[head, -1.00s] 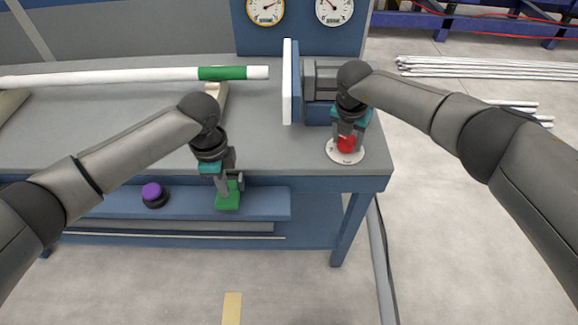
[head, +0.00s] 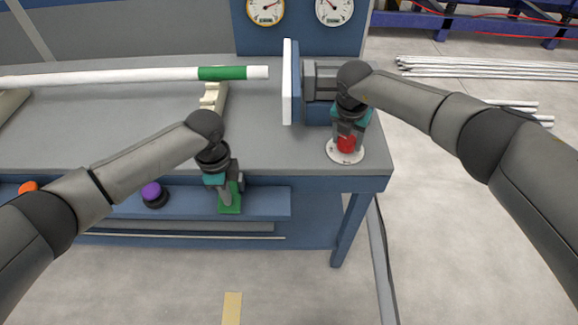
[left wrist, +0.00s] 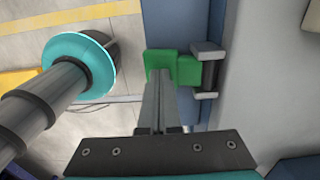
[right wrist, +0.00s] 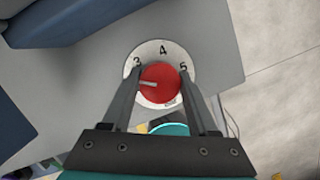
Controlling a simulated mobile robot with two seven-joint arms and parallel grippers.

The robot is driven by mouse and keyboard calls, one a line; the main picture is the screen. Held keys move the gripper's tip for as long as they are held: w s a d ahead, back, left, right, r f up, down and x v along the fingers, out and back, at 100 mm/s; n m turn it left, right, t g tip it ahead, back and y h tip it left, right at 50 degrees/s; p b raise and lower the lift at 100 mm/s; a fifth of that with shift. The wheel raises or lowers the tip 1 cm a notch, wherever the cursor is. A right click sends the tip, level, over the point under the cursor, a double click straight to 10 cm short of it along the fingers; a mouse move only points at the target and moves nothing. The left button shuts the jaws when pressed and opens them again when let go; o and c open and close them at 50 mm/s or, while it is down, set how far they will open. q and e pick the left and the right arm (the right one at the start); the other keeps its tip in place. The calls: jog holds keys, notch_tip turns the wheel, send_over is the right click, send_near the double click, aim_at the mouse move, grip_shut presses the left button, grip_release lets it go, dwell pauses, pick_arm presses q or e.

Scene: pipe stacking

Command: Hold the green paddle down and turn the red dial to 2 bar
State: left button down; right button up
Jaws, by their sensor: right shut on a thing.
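The green paddle (head: 230,210) is on the blue ledge at the bench front. My left gripper (head: 229,199) is shut, its tips at the paddle and apparently touching it. In the left wrist view the closed fingers overlap the paddle (left wrist: 186,70), which sits beside a grey bracket. The red dial (head: 346,143) sits on a white numbered disc at the bench's right corner. My right gripper (head: 346,136) is shut on it, one finger each side. In the right wrist view the dial's (right wrist: 161,84) white mark points left, just past 3; the label there is hidden by a finger.
A purple button (head: 151,190) and an orange button (head: 28,187) are on the ledge left of the paddle. A white pipe with a green band (head: 222,73) lies on supports. Two gauges (head: 265,10) (head: 334,10) are on the back panel; their readings are too small to tell.

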aim_at(348, 139)
pick_arm(q)
jog(key=shift+s+f, duration=0.1)
jog(key=shift+f, duration=0.2)
jog(key=shift+s, duration=0.1)
pick_arm(e)
jog(key=shift+n+y, duration=0.4)
jog(key=shift+n, duration=1.4)
pick_arm(q)
jog(key=shift+f, duration=0.1)
pick_arm(e)
jog(key=shift+r+n+y, duration=0.1)
jog(key=shift+n+y, duration=0.2)
jog(key=shift+n, duration=0.9)
pick_arm(q)
jog(key=shift+r, duration=2.25)
jog(key=shift+w, duration=0.2)
pick_arm(e)
jog(key=o, duration=1.2)
jog(key=shift+w+v, duration=0.25)
jog(key=shift+v, duration=0.85)
jog(key=shift+w+v, duration=0.2)
jog(key=shift+v, duration=0.95)
jog(key=shift+w+v, duration=0.25)
jog(key=shift+v, duration=0.85)
